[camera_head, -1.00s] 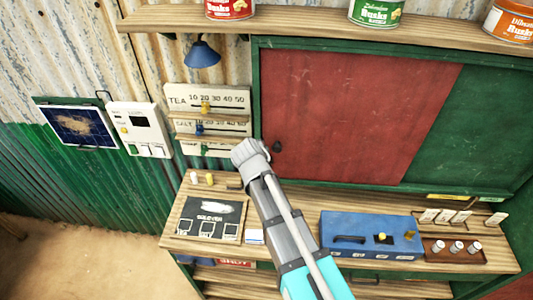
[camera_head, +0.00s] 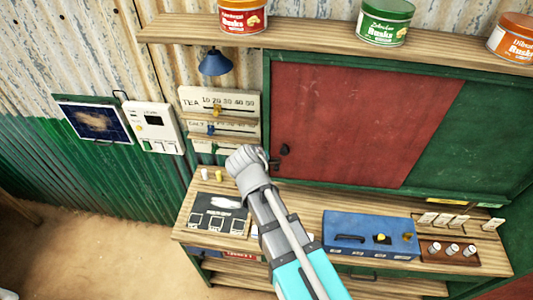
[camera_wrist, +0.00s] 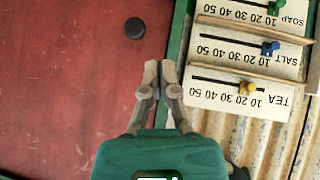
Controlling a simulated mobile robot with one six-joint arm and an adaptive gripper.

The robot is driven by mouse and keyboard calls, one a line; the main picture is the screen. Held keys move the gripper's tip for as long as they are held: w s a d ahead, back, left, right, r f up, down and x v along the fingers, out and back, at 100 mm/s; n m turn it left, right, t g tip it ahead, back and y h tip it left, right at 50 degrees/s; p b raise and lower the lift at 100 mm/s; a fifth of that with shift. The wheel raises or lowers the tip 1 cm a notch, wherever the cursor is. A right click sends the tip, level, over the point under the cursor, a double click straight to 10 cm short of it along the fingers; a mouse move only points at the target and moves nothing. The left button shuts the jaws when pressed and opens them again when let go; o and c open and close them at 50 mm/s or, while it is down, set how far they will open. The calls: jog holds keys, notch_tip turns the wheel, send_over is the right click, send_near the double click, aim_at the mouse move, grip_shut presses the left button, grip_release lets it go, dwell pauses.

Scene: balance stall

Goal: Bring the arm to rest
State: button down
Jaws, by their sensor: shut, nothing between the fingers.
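My arm reaches up from the bottom of the head view, its grey wrist (camera_head: 245,165) in front of the lower edge of the price board and the red door's left side. The gripper's fingers are mostly hidden behind the wrist there. In the wrist view my gripper (camera_wrist: 160,66) is shut and empty, its two fingertips together. It points toward the green frame between the red door (camera_wrist: 75,70) and the price board (camera_wrist: 245,62). I cannot tell how far the fingertips are from that surface.
The counter (camera_head: 300,200) below bears a blue box (camera_head: 368,234), a dark slate (camera_head: 214,216) and a tray of small jars (camera_head: 450,250). A blue lamp (camera_head: 215,64) hangs above the board. Tins stand on the upper shelf (camera_head: 310,34). A dark door knob (camera_wrist: 134,28) shows near the fingers.

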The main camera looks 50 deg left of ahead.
dwell(0.8)
jog(key=w+d+f+m+g+h+b, duration=0.1)
jog(key=w+d+f+m+h+b, duration=0.2)
jog(key=w+d, duration=0.55)
jog(key=w+d+f+g+b, duration=0.1)
jog(key=w+d+f+b, duration=0.35)
jog(key=d, duration=0.65)
jog(key=w+d+f+m+g+h+b, duration=0.1)
jog(key=w+d+f+m+h+b, duration=0.1)
jog(key=w+d+f, duration=0.55)
jog(key=d+f+m+g+b, duration=0.2)
jog(key=d+f+b, duration=0.2)
jog(key=d, duration=1.3)
jog(key=s+d+f+m+g+b, duration=0.1)
jog(key=d+f+b, duration=0.4)
jog(key=d, duration=1.3)
jog(key=shift+d+f+m+g+y, duration=0.25)
jog(key=shift+m+g, duration=0.35)
jog(key=shift+g, duration=0.4)
jog(key=shift+s, duration=0.1)
jog(key=shift+a, duration=0.15)
